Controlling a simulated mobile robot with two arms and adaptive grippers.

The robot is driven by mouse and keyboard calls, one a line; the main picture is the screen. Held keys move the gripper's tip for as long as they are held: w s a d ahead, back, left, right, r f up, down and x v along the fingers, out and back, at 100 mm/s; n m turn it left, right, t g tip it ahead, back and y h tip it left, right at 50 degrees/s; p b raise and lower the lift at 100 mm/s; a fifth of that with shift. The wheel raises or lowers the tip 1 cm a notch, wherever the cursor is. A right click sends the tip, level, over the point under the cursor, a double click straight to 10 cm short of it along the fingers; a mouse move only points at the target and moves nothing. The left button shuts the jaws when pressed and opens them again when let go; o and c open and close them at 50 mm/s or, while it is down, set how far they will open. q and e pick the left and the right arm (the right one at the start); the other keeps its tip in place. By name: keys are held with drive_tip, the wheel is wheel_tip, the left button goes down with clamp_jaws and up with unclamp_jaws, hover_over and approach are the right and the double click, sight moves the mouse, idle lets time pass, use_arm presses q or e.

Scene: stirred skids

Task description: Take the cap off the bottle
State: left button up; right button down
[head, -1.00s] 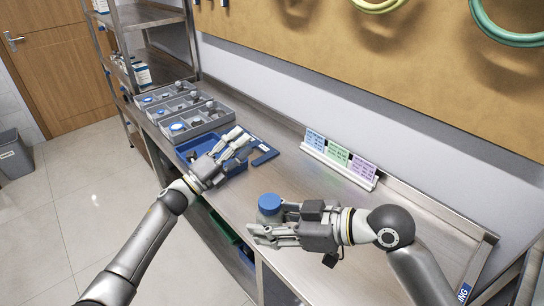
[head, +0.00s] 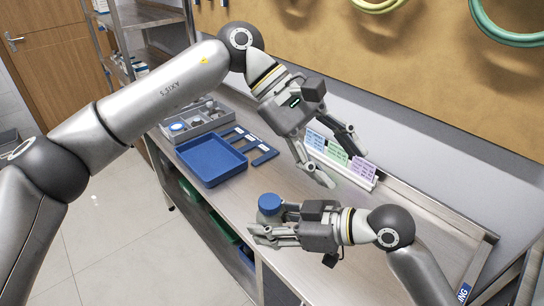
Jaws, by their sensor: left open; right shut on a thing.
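The bottle's blue cap (head: 269,202) shows at the left end of my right gripper. The bottle's body is mostly hidden behind the fingers. My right gripper (head: 265,226) is shut on the bottle, below the cap, over the bench near its front edge. My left gripper (head: 342,166) is open and empty. It hangs above and to the right of the cap in the picture, with its fingers pointing down and right, apart from the bottle.
A blue tray (head: 211,162) stands empty on the steel bench (head: 228,203), with dark blue flat pieces beside it. A grey compartment bin (head: 205,124) stands behind. Coloured cards (head: 336,152) stand in a white holder along the wall, close to my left gripper.

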use_arm(q)
drive_tip(key=a+m+t+y, duration=0.2)
drive_tip(key=a+m+y, duration=0.1)
drive_tip(key=a+y, duration=0.1)
drive_tip(key=m+t+y, duration=0.3)
drive_tip(key=y, duration=0.1)
hover_over(272, 200)
drive_tip(key=shift+f, duration=4)
